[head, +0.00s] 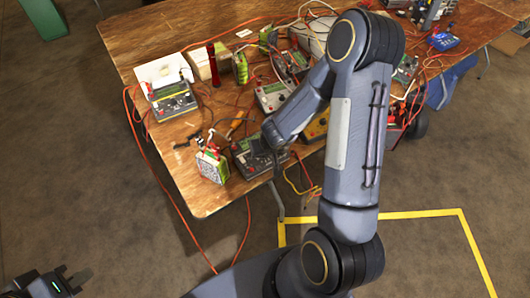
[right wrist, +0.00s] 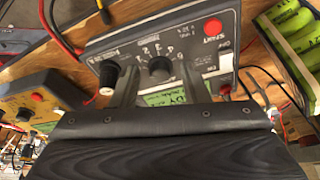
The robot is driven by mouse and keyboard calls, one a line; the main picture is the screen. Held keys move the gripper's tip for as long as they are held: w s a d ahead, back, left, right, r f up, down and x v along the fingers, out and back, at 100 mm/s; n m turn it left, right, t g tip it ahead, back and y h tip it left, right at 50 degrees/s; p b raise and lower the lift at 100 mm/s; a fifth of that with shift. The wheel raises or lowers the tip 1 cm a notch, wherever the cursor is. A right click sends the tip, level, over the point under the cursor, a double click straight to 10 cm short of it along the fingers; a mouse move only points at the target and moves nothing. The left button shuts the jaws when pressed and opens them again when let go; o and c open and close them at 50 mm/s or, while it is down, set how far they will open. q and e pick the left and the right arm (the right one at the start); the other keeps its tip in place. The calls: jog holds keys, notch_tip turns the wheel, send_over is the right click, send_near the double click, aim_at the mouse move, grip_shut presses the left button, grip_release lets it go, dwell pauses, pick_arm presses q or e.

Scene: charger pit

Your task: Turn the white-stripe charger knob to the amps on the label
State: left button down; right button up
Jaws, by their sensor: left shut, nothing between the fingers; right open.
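A dark grey charger (right wrist: 205,45) fills the top of the right wrist view, tilted in the picture. It has a black knob (right wrist: 160,68) with a numbered dial, a red start button (right wrist: 212,27) and a green label or display, partly covered by my gripper. My right gripper (right wrist: 158,82) is open, with one finger on each side of the knob; contact is unclear. In the head view this charger (head: 243,158) sits near the table's front edge, partly hidden by my right arm. My left gripper (head: 66,281) is shut and empty, low at the left.
A green battery pack (head: 211,166) stands left of the charger; green cells (right wrist: 295,40) show in the right wrist view. A yellow charger (right wrist: 35,97) is at its left. Several other chargers and loose cables crowd the wooden table (head: 150,45). Floor left of it is clear.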

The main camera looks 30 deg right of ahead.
grip_shut()
jog(key=shift+r, duration=0.1)
jog(key=m+p, duration=0.1)
jog(key=m, duration=0.1)
jog(key=m+p, duration=0.1)
jog(key=m+h+p, duration=0.1)
jog(key=m+p, duration=0.1)
jog(key=shift+w+a+r+m+g, duration=0.1)
jog(key=shift+a+r+m+g, duration=0.05)
jog(key=shift+a+m+g, duration=0.2)
jog(key=m+g+p, duration=0.1)
jog(key=m+p, duration=0.3)
jog(key=m, duration=0.1)
jog(key=shift+w+m+h+p, duration=0.15)
jog(key=shift+m+h+p, duration=0.15)
jog(key=shift+h, duration=0.1)
jog(key=shift+w+m+g+p, duration=0.1)
jog(key=shift+m+g+p, duration=0.25)
jog(key=shift+m, duration=0.9)
jog(key=shift+w+m+g, duration=0.1)
jog(key=shift+m+g, duration=0.2)
jog(key=shift+m, duration=1.7)
